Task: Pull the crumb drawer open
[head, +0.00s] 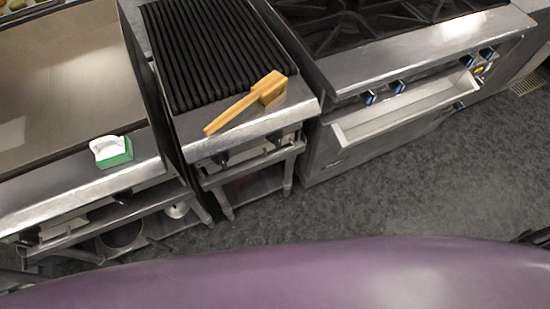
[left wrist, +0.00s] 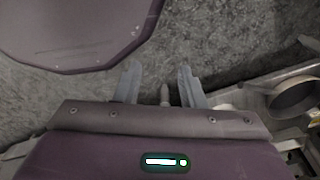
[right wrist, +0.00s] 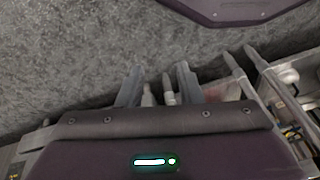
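A long, shallow pale metal drawer (head: 400,112) juts out from the front of the range at the right of the head view, below the row of knobs. Its open top and inner walls show, so it stands at least partly pulled out. My left gripper (left wrist: 158,82) shows only in the left wrist view, its two fingers apart and empty above the grey floor. My right gripper (right wrist: 160,84) shows only in the right wrist view, its fingers also apart and empty. Neither gripper touches the drawer, and neither is in the head view.
A wooden mallet (head: 247,102) lies on the front ledge of the black-grated grill (head: 218,45). A green and white scrubber (head: 111,151) sits on the griddle's front edge (head: 50,203). The dark speckled floor (head: 400,195) before the range is clear.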

